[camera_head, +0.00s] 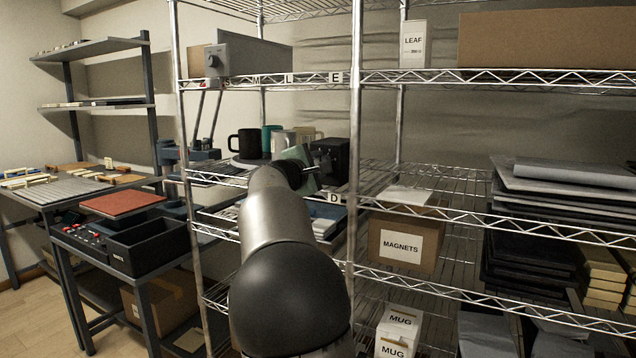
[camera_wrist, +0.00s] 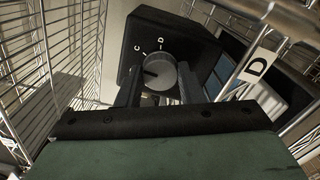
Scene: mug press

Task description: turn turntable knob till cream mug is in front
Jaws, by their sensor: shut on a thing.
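The turntable knob (camera_wrist: 161,72) is a round grey dial with a dark mark, on a black box (camera_wrist: 136,35) with letters C and D. My gripper (camera_wrist: 158,82) has a finger on each side of the knob and is shut on it. In the head view the black box (camera_head: 331,158) stands right of the mugs, at my gripper (camera_head: 308,168). On the turntable (camera_head: 243,162) are a black mug (camera_head: 244,142), a teal mug (camera_head: 267,133) and a pale grey-white mug (camera_head: 284,145). A cream-looking mug (camera_head: 305,134) shows partly behind them. My arm hides part of the turntable.
A wire shelf post (camera_head: 356,120) stands just right of the box. A D label (camera_wrist: 258,67) hangs on the shelf edge near my gripper. A magnets box (camera_head: 404,240) sits on the shelf to the right. Shelf wires (camera_wrist: 65,50) run close on the left.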

